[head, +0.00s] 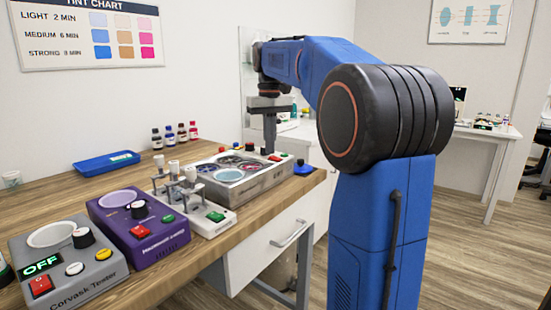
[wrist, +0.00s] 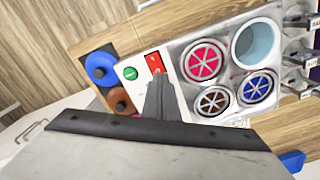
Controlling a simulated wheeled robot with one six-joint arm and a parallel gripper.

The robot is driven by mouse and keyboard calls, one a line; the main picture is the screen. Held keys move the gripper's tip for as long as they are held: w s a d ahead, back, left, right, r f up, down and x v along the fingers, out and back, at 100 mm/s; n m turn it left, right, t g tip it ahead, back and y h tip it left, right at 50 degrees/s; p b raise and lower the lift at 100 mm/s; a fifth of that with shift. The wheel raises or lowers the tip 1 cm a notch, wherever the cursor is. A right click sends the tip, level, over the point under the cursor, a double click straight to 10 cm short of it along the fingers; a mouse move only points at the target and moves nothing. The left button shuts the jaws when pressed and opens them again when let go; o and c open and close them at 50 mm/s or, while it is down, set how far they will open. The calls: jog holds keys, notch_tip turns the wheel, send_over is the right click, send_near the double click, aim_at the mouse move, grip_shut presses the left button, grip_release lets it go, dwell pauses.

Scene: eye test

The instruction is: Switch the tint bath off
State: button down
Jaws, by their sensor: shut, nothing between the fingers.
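The tint bath (head: 235,190) is a steel box with several round wells on the wooden bench. In the wrist view its wells show pink (wrist: 203,61), brown (wrist: 213,101), blue (wrist: 258,87) and open pale blue (wrist: 257,42). Its white control strip carries a red switch (wrist: 153,62) with a white mark and a round green button (wrist: 130,73). My gripper (head: 270,150) is shut and empty, pointing down over the strip's end. In the wrist view the fingertips (wrist: 157,78) are at the red switch's lower edge and partly cover it. I cannot tell whether they touch.
Left of the bath stand a white device with metal posts (head: 205,220), a purple unit (head: 150,245) and a grey tester (head: 85,275) reading OFF. A blue tray (head: 107,162) and small bottles (head: 169,138) lie behind. A blue knob (head: 303,168) sits right of the bath.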

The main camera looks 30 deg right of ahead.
jog(key=shift+f, duration=0.4)
dwell(0.3)
notch_tip(320, 180, up, 7)
dwell(1.0)
dwell(0.5)
